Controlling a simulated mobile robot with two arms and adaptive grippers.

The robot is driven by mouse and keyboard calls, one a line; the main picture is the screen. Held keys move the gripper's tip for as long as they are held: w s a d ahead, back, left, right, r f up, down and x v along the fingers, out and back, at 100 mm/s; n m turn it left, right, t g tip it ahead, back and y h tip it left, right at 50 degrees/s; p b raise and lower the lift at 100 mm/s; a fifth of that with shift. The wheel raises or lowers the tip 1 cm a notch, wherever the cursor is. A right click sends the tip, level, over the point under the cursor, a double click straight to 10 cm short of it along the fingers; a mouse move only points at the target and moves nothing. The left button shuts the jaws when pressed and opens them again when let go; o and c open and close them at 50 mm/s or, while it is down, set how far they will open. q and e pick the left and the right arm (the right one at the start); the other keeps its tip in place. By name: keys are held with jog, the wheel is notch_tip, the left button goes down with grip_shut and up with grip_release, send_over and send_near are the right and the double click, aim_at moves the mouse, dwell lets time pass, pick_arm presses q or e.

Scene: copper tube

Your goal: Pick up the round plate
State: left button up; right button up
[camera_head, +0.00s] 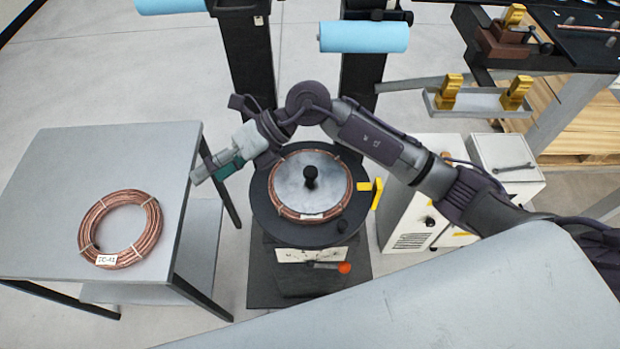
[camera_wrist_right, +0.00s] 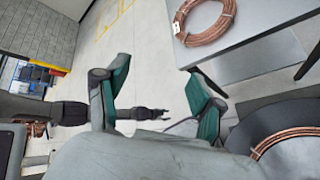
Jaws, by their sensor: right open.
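The round plate (camera_head: 308,185) is a flat grey disc with a black knob (camera_head: 311,176) standing up at its middle. It lies on a copper coil (camera_head: 346,191) on the round black stand (camera_head: 264,211) in the head view. In the right wrist view only part of the plate (camera_wrist_right: 292,159) shows at the lower right corner. My right gripper (camera_head: 211,169) is open and empty, up and left of the plate, apart from it. Its two green-padded fingers (camera_wrist_right: 160,92) are spread in the wrist view. What seems to be my left gripper (camera_wrist_right: 152,113) shows small there; its jaw state is unclear.
A grey table (camera_head: 50,200) at the left bears another copper coil (camera_head: 84,237) with a white tag. A yellow handle (camera_head: 377,193) sticks out at the stand's right. A white cabinet (camera_head: 415,225) stands to the right. Blue rolls (camera_head: 364,37) are behind.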

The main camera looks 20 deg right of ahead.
jog(key=w+d+f+h, duration=0.45)
jog(key=d+h, duration=0.25)
jog(key=d, duration=0.3)
jog(key=h, duration=0.5)
send_over(310, 170)
jog(key=shift+t, duration=0.4)
notch_tip(310, 170, down, 8)
jog(key=shift+f+p, duration=0.1)
jog(key=shift+p, duration=1)
jog(key=shift+f+p, duration=0.4)
jog(key=shift+f, duration=0.05)
notch_tip(310, 170, down, 4)
jog(key=shift+s+r+p, duration=0.15)
jog(key=shift+p, duration=0.65)
jog(key=shift+f, duration=0.45)
jog(key=shift+c, duration=0.2)
grip_shut()
